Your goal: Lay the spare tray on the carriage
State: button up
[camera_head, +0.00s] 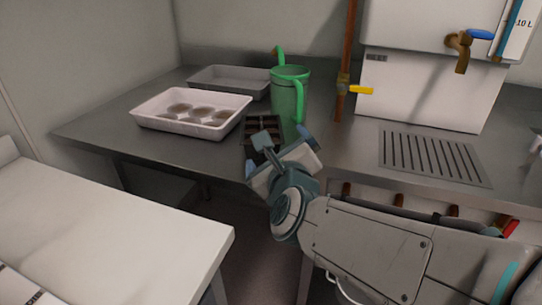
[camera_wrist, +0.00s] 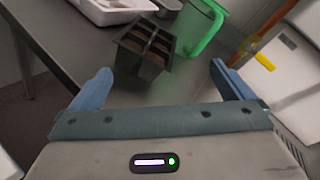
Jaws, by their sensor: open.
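A small dark tray with soil-filled cells (camera_head: 262,127) sits near the front edge of the steel bench, left of the green jug. It shows whole in the wrist view (camera_wrist: 147,47), ahead of my fingers. I cannot tell from the pictures whether it is the spare tray. A white tray (camera_head: 146,122) holding several brown round pots and an empty grey tray (camera_head: 213,80) also stand on the bench. My gripper (camera_head: 279,153) is open and empty, just in front of the dark tray and apart from it; it also shows in the wrist view (camera_wrist: 160,88). I cannot identify a carriage.
A green jug (camera_head: 287,100) stands close beside the dark tray. A copper pipe with a yellow-handled valve (camera_head: 344,87), a white tank with a tap (camera_head: 430,90) and a drain grille (camera_head: 433,156) are to the right.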

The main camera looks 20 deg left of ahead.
jog(key=f+m+b, duration=0.1)
jog(key=a+f+m+t+b, duration=0.1)
jog(key=m, duration=0.1)
jog(key=a+f+m+b, duration=0.1)
jog(key=shift+s+f, duration=0.25)
jog(key=shift+s, duration=0.1)
jog(key=m+t+h+b, duration=0.1)
jog(key=m+b, duration=0.1)
jog(key=m, duration=0.2)
send_near(252, 126)
jog(key=w, duration=0.5)
jog(key=shift+w+d, duration=0.25)
jog(key=shift+w, duration=0.05)
jog(key=shift+r, duration=0.15)
jog(key=c, duration=1.3)
